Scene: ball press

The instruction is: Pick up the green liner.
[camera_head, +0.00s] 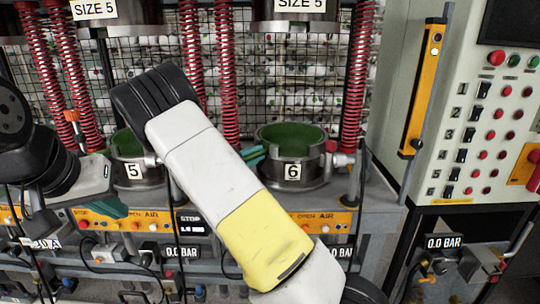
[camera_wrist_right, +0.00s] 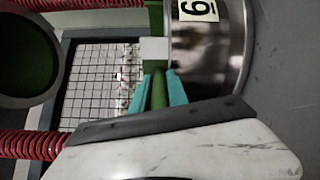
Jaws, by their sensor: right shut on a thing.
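A green liner (camera_head: 290,138) lines the metal cup marked 6 (camera_head: 295,180), with its rim showing above the cup wall. My right gripper (camera_head: 254,154) is at the left side of this cup, mostly hidden behind my right arm in the head view. In the right wrist view its teal fingers (camera_wrist_right: 158,90) are shut on the green liner's edge (camera_wrist_right: 158,91), beside the shiny cup wall (camera_wrist_right: 210,50). Another green liner (camera_head: 127,143) shows in the cup marked 5 (camera_head: 139,172). My left gripper (camera_head: 112,207) is low at the left; its finger gap is unclear.
Upper press heads (camera_head: 293,25) labelled SIZE 5 hang above the cups. Red springs (camera_head: 361,75) and posts flank them. A wire mesh stands behind.

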